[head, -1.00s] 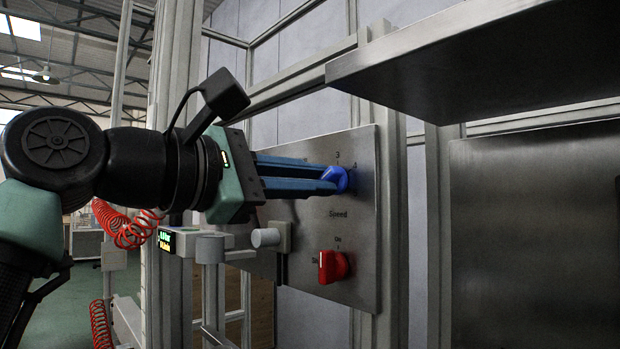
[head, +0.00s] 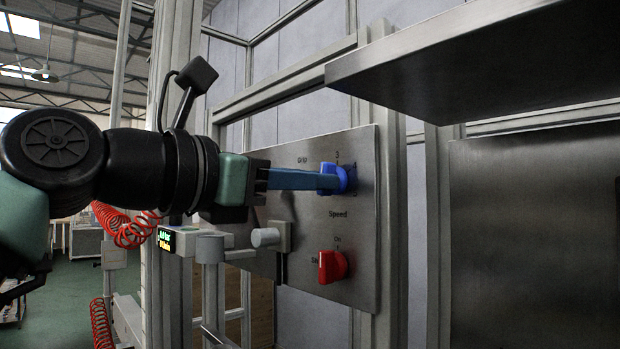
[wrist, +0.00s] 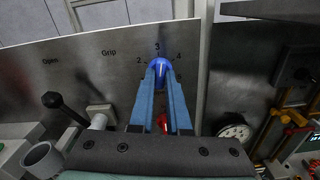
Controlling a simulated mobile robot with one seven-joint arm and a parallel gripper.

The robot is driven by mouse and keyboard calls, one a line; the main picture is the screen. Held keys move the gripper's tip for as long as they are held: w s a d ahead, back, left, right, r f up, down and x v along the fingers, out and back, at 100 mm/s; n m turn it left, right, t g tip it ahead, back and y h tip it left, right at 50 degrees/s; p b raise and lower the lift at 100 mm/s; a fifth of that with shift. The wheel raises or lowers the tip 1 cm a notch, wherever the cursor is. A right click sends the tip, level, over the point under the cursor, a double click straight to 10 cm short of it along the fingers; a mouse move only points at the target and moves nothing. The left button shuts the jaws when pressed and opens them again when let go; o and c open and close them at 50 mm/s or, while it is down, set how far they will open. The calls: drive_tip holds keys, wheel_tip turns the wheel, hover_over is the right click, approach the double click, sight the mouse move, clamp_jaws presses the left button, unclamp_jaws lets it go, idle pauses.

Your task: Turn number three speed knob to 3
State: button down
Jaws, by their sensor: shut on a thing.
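The blue speed knob (head: 345,180) is on the upper part of a steel panel (head: 362,262), above the word Speed. My gripper (head: 326,181) is shut on it, its blue fingers reaching in from the left. In the wrist view the knob (wrist: 161,64) sits between the two fingertips (wrist: 161,72). The numbers 2, 3 and 4 show around it, with 3 straight above. A pale line on the knob points up towards the 3. The fingers hide the knob's lower part.
A red knob (head: 333,267) is on the panel below the blue one. A steel shelf (head: 480,62) juts out at upper right. In the wrist view a black-knobbed lever (wrist: 60,105) is at left and a round gauge (wrist: 235,130) at right.

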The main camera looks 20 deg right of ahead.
drive_tip(key=shift+n, duration=1)
drive_tip(key=c, duration=0.9)
unclamp_jaws()
drive_tip(key=shift+a, duration=0.1)
drive_tip(key=shift+b+v, duration=2.3)
drive_tip(key=shift+v, duration=4.15)
